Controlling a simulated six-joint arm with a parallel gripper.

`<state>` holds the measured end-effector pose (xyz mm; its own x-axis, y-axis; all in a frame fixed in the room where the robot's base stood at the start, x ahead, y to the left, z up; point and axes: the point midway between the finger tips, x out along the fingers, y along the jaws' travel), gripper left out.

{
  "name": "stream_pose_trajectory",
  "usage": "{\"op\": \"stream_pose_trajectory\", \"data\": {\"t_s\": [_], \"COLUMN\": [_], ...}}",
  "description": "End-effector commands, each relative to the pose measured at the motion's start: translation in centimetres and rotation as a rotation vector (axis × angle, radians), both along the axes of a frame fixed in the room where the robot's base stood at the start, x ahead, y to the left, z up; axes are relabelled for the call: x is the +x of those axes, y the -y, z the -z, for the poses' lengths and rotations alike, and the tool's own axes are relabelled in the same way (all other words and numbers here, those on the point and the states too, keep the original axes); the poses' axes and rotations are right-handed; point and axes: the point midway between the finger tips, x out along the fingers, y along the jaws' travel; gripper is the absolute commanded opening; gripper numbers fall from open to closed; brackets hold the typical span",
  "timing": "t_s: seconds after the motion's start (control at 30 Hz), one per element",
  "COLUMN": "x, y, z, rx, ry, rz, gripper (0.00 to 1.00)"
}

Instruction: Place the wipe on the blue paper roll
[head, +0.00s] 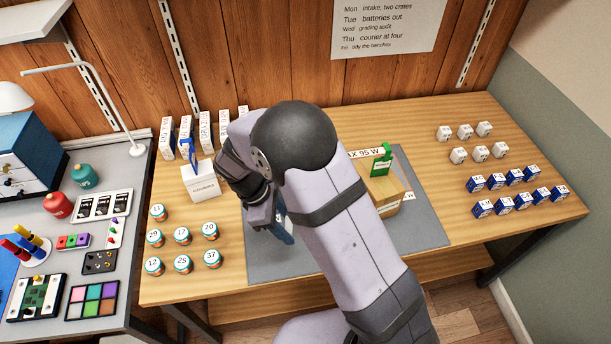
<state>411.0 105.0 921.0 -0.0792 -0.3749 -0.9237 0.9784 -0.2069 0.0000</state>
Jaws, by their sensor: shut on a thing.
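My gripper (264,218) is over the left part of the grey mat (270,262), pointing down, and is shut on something. A narrow blue piece (286,234) shows at its fingertips, partly behind my arm. I cannot tell whether this blue piece is the wipe or the blue paper roll, or whether it touches the mat. A white box (201,184) with dark print stands left of the gripper, with a blue piece (190,154) upright at its top. My arm hides the middle of the mat.
Several numbered round tins (182,235) stand at the left. Several white cartons (186,130) stand behind the white box. A wooden block with a green piece (381,164) is on the mat's right. White cubes (465,132) and blue boxes (523,200) fill the right. A grey side table (123,290) adjoins left.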

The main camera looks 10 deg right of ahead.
Motion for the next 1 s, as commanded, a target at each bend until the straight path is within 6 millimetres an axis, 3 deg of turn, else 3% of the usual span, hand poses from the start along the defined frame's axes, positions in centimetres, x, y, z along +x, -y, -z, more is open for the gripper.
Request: {"op": "stream_pose_trajectory", "data": {"t_s": [0.57, 1.0], "x": [7.3, 13.1], "y": [0.2, 1.6], "z": [0.8, 0.6], "rx": [0.002, 0.003], "ry": [0.001, 0.000], "rz": [0.888, 1.624], "gripper": [0.20, 0.20]}}
